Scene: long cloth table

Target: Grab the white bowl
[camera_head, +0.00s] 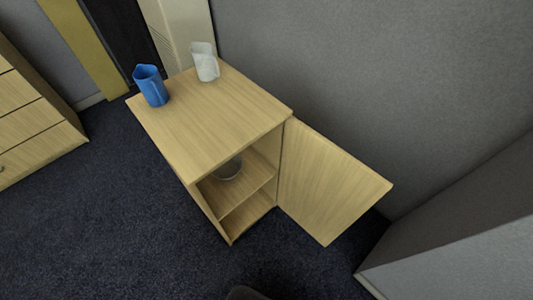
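A small round bowl-like thing (230,170) sits on the upper shelf inside the open wooden cabinet (210,108). It looks greyish in the shade, with a paler lower edge. Its upper part is hidden by the cabinet top, so I cannot tell for sure that it is the white bowl. No other bowl shows. My gripper is not in view.
The cabinet door (330,183) stands wide open to the right. A blue pitcher-like cup (151,86) and a whitish one (205,62) stand on the cabinet top. A drawer unit (30,118) is at left, a grey block (460,225) at right. Dark carpet in front is clear.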

